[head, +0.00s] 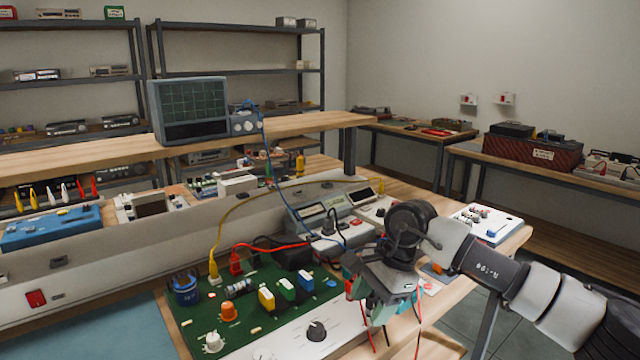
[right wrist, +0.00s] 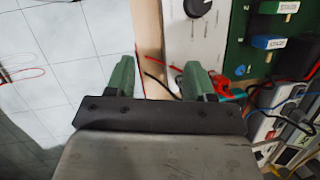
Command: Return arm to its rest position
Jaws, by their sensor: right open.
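My right arm (head: 490,275) reaches in from the lower right of the head view, its grey and black links bent over the right end of the workbench. My right gripper (head: 380,305) points down beside the right edge of the green circuit board (head: 255,335). In the right wrist view its two green fingers (right wrist: 158,82) stand apart with nothing gripped between them. Below them are the bench edge, a white panel with a black knob (right wrist: 197,8) and thin red and black leads. My left arm and gripper are not in view.
Meters (head: 318,222) and a white board (head: 487,222) lie near my right arm. A yellow cable (head: 222,225) and a blue cable (head: 275,180) arch over the bench. An oscilloscope (head: 190,110) stands on the raised shelf. Bare floor tiles (right wrist: 60,60) show beyond the bench edge.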

